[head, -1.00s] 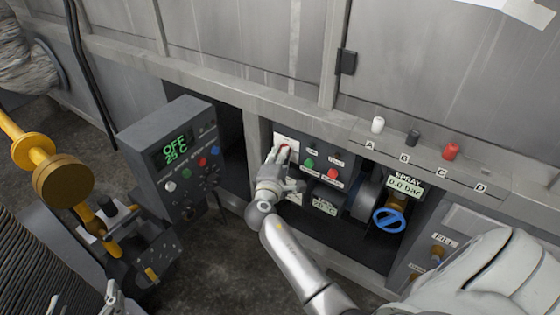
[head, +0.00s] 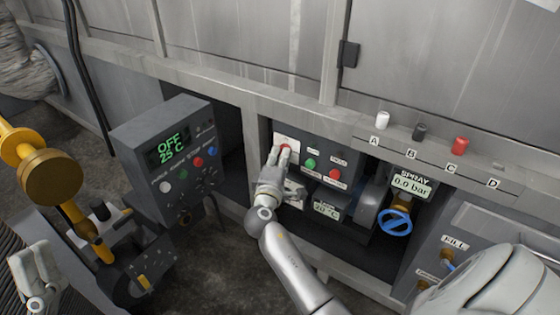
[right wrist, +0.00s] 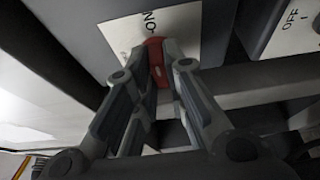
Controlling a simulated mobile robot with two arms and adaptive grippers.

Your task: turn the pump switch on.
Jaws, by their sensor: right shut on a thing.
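The switch has a red lever (right wrist: 156,62) on a white plate (right wrist: 186,28) lettered ON, seen in the right wrist view. In the head view its white plate (head: 291,141) sits at the left end of the dark control panel. My right gripper (head: 281,155) is at this plate, with its fingers shut on the red lever; they also show in the right wrist view (right wrist: 158,75). The fingers hide much of the lever in the head view. My left gripper (head: 35,275) is at the lower left, away from the panel; its finger opening is unclear.
Green (head: 310,163) and red (head: 334,174) buttons sit just right of the switch. A control box (head: 165,150) reading OFF, 25 C stands to the left. A blue valve wheel (head: 396,222) is lower right. A ledge runs above the panel.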

